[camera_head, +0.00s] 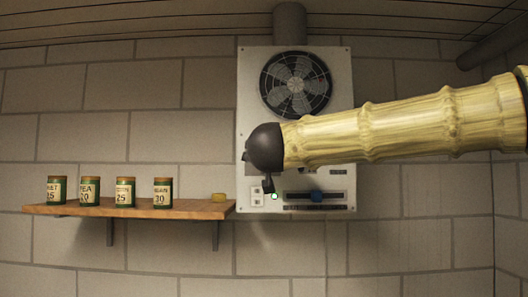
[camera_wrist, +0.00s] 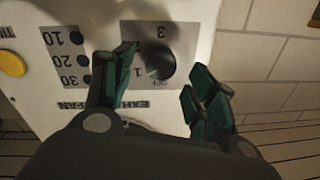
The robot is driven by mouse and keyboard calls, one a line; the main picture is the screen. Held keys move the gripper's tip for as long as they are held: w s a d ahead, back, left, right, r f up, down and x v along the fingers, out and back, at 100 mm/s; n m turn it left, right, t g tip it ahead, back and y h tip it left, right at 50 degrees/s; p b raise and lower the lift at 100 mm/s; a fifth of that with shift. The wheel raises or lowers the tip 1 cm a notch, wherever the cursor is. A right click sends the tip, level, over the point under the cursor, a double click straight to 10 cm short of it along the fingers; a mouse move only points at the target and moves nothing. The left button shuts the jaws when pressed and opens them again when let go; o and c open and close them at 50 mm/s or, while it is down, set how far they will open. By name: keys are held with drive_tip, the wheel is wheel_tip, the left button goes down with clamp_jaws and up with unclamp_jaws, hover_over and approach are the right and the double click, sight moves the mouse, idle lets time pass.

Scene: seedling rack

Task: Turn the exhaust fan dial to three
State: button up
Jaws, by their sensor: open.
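The exhaust fan dial (camera_wrist: 157,64) is a dark round knob on a grey plate in the wrist view. A "3" shows above it and a "1" at its lower left; the "EXHAUST FAN" label is upside down. I cannot tell which mark the dial points to. My gripper (camera_wrist: 163,66) is open, with one green-padded finger left of the dial and the other right of it. Whether either finger touches the knob is unclear. In the head view the white fan panel (camera_head: 250,80) carries the fan (camera_head: 296,84), and my arm hides the dial.
In the wrist view, black buttons (camera_wrist: 77,38) marked 10, 20, 30 and a yellow button (camera_wrist: 12,63) lie left of the dial. A wooden shelf (camera_head: 130,209) holds several tins.

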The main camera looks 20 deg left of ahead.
drive_tip(key=shift+p+x, duration=0.4)
drive_tip(key=shift+x, duration=0.85)
drive_tip(key=c, duration=1.1)
